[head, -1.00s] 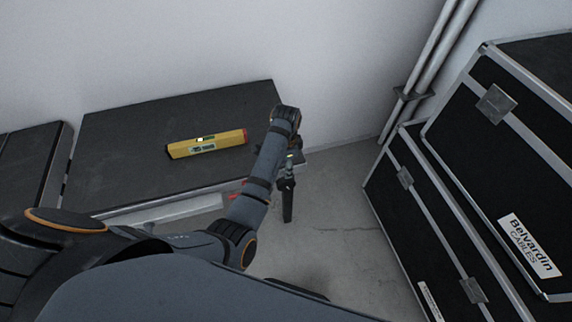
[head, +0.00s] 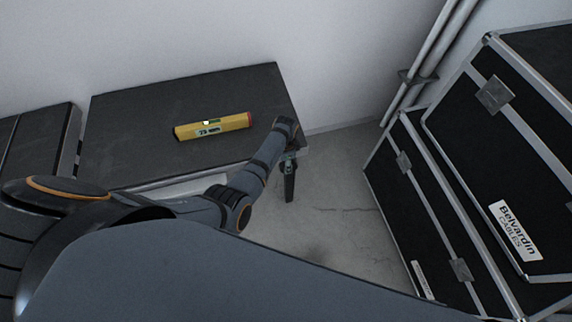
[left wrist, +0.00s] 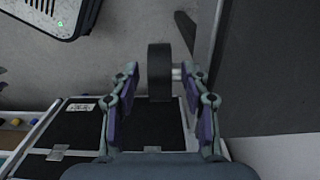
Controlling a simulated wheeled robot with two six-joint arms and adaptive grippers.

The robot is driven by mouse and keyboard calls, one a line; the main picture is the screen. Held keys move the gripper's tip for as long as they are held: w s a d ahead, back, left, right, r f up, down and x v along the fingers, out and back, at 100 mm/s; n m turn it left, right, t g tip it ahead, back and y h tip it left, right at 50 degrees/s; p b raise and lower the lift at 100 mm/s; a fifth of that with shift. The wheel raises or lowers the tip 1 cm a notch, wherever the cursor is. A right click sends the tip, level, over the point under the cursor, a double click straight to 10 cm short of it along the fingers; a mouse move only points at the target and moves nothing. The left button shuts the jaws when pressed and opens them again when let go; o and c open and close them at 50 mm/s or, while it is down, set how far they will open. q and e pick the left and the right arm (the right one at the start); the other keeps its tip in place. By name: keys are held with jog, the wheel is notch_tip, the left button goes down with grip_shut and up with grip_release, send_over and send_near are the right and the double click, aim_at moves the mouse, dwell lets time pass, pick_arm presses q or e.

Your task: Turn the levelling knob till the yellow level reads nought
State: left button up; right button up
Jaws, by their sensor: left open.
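The yellow level (head: 222,127) lies on the dark tabletop (head: 130,130) in the head view, its red end to the right. Its small markings are too small to read. The levelling knob (left wrist: 159,72), a black disc on a short pale shaft, shows in the left wrist view. My left gripper (left wrist: 160,78) is open, one finger on each side of the knob, with a gap showing on the left. The shaft runs from the knob towards the right finger. In the head view my left gripper (head: 289,158) is small and partly hidden at the table's right corner. My right gripper is out of view.
Black flight cases (head: 450,190) with metal edges stand to the right; they also show in the left wrist view (left wrist: 75,128). Pipes (head: 425,65) run up the wall. Bare concrete floor (head: 335,185) lies between table and cases.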

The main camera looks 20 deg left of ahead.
pick_arm(q)
notch_tip(320, 180, down, 2)
